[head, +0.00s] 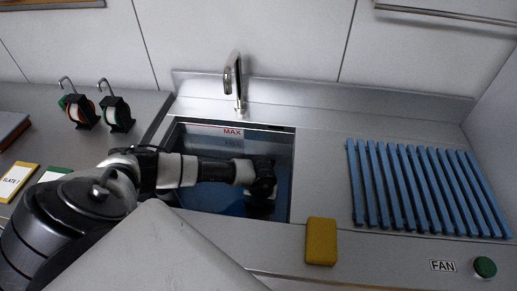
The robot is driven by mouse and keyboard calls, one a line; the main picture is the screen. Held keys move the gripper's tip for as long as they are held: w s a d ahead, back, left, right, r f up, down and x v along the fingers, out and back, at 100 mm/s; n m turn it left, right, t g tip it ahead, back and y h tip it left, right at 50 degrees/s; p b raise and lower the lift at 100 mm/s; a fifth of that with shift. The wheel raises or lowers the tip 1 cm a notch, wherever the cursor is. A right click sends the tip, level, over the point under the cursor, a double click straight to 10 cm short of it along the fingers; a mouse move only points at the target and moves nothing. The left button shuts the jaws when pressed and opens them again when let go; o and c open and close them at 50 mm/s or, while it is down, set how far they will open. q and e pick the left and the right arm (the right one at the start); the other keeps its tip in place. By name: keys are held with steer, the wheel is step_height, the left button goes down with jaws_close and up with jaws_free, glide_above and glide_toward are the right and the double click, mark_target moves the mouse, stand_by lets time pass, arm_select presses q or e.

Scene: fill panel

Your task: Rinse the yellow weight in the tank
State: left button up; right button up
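The tank (211,124) is a sunken basin in the metal counter, with a red MAX mark on its back wall and blue showing low inside. My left gripper (262,203) is over the right part of the tank, dark and pointing down. Its fingers are hidden or too dark to tell whether they are open or hold anything. A yellow block (321,241) lies on the counter's front edge, right of the tank and apart from the gripper. I cannot tell whether it is the weight; no other yellow weight shows. My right gripper is not in view.
A faucet (238,82) stands behind the tank. A blue slatted rack (420,190) is on the right, with a green FAN button (485,267) in front. Two hooked reels (117,112), a yellow slate card (17,181) and a green-and-white card (54,174) are on the left.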

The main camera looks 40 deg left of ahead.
arm_select(q)
steer(key=shift+w+d+r, duration=0.1)
steer(key=shift+w+d, duration=0.1)
steer(key=shift+s+a, duration=0.35)
steer(key=shift+a, duration=0.25)
stand_by(0.4)
steer(key=shift+s+a, duration=0.2)
steer(key=shift+a, duration=0.1)
steer(key=shift+a, duration=0.15)
steer(key=shift+r+p, duration=0.1)
steer(key=shift+p, duration=0.25)
stand_by(0.5)
step_height(320, 180, up, 26)
steer(key=p, duration=2.1)
